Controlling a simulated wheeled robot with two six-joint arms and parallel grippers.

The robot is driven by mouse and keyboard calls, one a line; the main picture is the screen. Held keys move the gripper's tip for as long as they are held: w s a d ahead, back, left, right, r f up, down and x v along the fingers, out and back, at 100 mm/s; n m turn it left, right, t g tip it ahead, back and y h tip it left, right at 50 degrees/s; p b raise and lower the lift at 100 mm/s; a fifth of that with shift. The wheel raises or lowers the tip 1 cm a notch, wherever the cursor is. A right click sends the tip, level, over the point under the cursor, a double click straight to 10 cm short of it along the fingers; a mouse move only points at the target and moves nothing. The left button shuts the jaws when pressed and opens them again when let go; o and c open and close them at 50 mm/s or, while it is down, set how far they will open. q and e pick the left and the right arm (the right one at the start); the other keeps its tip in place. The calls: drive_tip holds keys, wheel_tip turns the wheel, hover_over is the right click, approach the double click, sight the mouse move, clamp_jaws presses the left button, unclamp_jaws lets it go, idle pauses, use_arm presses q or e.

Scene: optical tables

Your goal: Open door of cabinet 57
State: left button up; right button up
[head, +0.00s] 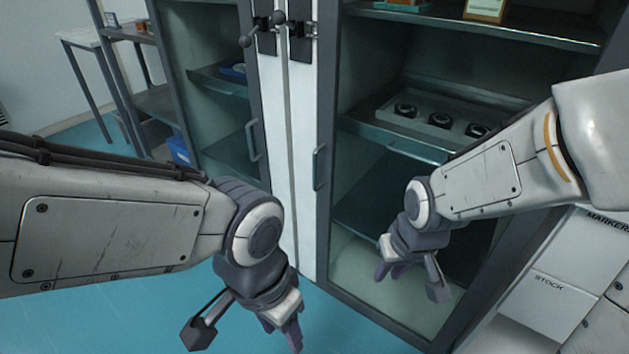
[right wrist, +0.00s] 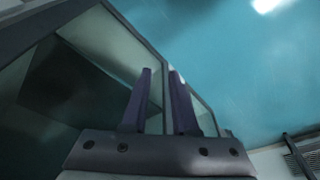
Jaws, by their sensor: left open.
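A tall grey-framed cabinet (head: 308,245) with two glass doors stands in front of me; no number 57 is readable on it. Its left door has an upright bar handle (head: 252,140) and its right door another handle (head: 319,167). Both doors look shut. A dark latch with a lever (head: 262,28) sits at the top of the middle seam. My left gripper (head: 286,326) is open and points down, low in front of the left door, apart from the handles. My right gripper (head: 390,271) hangs before the right door's lower glass, right of and below its handle. Its fingers (right wrist: 160,100) are apart and empty.
Shelves behind the right glass hold a tray with several dark round parts (head: 439,120). White bins marked MARKERS and STOCK (head: 551,286) stand at the lower right. A grey rack (head: 150,100) stands at the left. Blue floor (head: 120,320) is open in front.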

drive_tip(key=w+f+t+b, duration=0.1)
drive_tip(key=w+f+b, duration=0.35)
drive_tip(key=f, duration=0.35)
drive_tip(key=m+t+h+b, duration=0.15)
drive_tip(key=t+b, duration=0.35)
drive_tip(key=t, duration=0.9)
approach(315, 172)
drive_tip(key=shift+m, duration=0.35)
drive_tip(key=w, duration=1)
drive_tip(key=shift+w+d+f, duration=0.1)
drive_tip(key=shift+w+d, duration=0.15)
drive_tip(key=shift+w, duration=0.05)
use_arm(q)
wheel_tip(315, 172, down, 12)
use_arm(e)
clamp_jaws()
